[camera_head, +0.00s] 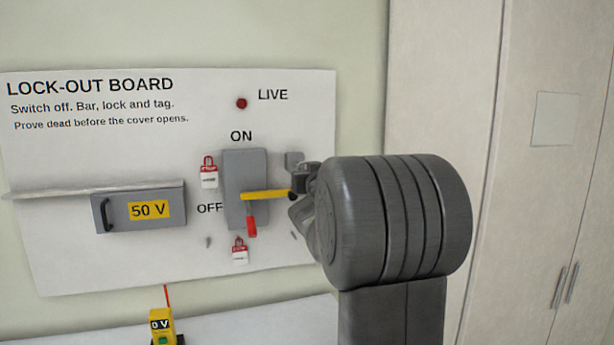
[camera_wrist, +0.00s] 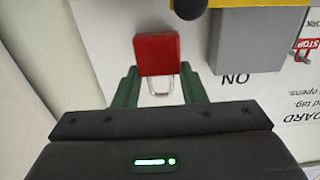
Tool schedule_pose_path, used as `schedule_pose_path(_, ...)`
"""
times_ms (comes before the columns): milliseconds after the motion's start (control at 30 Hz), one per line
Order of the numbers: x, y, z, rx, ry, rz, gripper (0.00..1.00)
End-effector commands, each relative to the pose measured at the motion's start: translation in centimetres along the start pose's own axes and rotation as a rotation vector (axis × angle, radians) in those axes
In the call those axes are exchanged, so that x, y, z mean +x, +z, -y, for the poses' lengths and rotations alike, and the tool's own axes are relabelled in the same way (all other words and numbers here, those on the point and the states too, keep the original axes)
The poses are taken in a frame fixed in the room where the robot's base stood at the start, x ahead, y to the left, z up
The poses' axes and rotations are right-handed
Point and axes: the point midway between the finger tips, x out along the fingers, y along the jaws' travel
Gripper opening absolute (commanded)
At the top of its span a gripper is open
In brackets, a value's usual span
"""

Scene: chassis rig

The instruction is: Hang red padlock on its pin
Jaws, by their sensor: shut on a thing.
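The red padlock (camera_wrist: 157,53) is in the wrist view, its body a red block with a thin pale shackle (camera_wrist: 161,82) on the side toward my gripper. My gripper (camera_wrist: 160,85) is shut on the padlock, with a green finger on each side. In the head view my gripper (camera_head: 303,178) is near the right side of the grey switch box (camera_head: 240,165), largely hidden by my arm. The padlock is not discernible there. A small grey peg (camera_head: 208,242) shows at the lower left of the switch; I cannot tell which pin is the padlock's.
A yellow bar (camera_head: 265,195) crosses the switch, whose red handle (camera_head: 252,226) points down. Red-and-white tags hang left of the switch (camera_head: 209,175) and below it (camera_head: 239,252).

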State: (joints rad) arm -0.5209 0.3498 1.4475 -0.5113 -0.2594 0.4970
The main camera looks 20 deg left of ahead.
Motion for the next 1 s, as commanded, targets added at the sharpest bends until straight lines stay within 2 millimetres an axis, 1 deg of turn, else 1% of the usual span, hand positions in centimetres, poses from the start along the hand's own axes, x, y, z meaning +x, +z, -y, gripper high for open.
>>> schedule_pose_path(867,4.4,0.1,0.0,0.000,0.000,0.000,0.13)
schedule_pose_path(1000,3.5,0.0,0.0,0.000,0.000,-0.001,0.13)
